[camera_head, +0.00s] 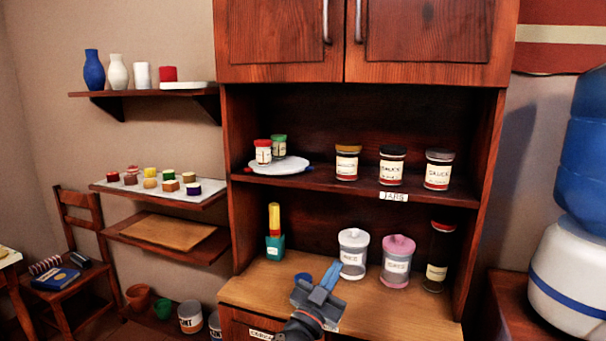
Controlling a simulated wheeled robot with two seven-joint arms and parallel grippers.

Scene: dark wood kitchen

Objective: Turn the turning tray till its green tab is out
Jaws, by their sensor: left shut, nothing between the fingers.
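The turning tray (287,167) is a white round plate on the cabinet's upper open shelf, at its left end. A red-lidded jar (263,152) and a green-lidded jar (279,146) stand on it. A blue tab (310,169) shows at its right rim and a small red spot at its left rim. I see no green tab; the tray's back rim is hidden. My left gripper (331,273) is shut and empty, over the wooden counter, below and in front of the tray, apart from it. My right gripper is not in view.
Several sauce jars (392,166) stand right of the tray on its shelf. Canisters (353,253) and a dark jar (438,257) stand behind and right of my gripper on the counter (390,311). A teal holder (275,247) with a yellow-handled item stands left.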

